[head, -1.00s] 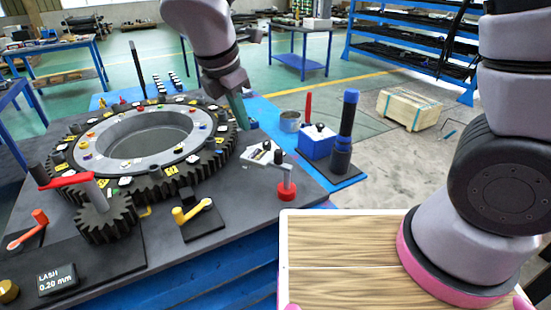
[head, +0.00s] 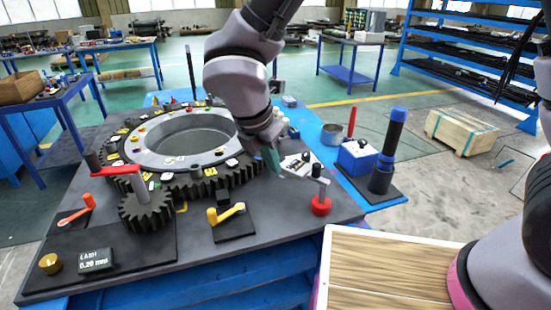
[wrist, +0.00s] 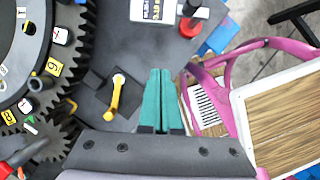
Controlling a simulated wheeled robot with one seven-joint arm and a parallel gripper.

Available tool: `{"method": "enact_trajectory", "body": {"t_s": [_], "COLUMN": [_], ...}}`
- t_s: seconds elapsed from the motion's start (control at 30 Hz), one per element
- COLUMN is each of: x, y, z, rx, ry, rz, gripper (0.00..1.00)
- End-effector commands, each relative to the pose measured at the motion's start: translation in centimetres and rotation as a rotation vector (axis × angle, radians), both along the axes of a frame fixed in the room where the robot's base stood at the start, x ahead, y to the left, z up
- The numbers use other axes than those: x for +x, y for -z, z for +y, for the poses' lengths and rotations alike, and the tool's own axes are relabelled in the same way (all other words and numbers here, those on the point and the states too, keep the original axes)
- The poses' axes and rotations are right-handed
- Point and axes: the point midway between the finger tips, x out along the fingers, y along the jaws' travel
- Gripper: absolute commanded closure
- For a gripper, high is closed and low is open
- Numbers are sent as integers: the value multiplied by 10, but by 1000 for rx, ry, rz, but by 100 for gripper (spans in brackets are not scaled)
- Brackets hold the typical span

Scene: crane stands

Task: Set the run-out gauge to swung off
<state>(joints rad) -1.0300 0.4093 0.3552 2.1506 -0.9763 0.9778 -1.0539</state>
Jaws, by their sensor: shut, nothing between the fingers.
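A small stand with a red round base (head: 321,206), a grey post and a dark top stands at the right front of the dark table; it looks like the run-out gauge. A pale panel (head: 297,163) with dark marks lies just behind it; I cannot tell whether they are joined. In the wrist view the red base (wrist: 190,27) and the panel (wrist: 150,18) are at the top edge. My gripper (head: 273,165) has teal fingers, shut and empty, left of the panel and stand. In the wrist view the fingertips (wrist: 160,73) point toward them, apart from both.
A large toothed ring (head: 215,180) with coloured tags is left of my gripper. A pinion (head: 146,210) with a red crank, a yellow lever (head: 227,213) and an orange lever (head: 76,212) stand in front. A blue box (head: 357,156) and dark cylinder (head: 385,170) are at right.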

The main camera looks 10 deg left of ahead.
Motion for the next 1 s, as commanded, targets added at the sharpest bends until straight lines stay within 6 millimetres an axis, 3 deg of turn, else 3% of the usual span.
{"method": "enact_trajectory", "body": {"t_s": [0.33, 0.6, 1.0], "x": [26, 56, 60], "y": [68, 64, 64], "z": [-13, -26, -28], "rx": [-4, 1, 1], "ry": [0, 3, 1], "rz": [2, 0, -1], "gripper": [100, 100, 100]}}
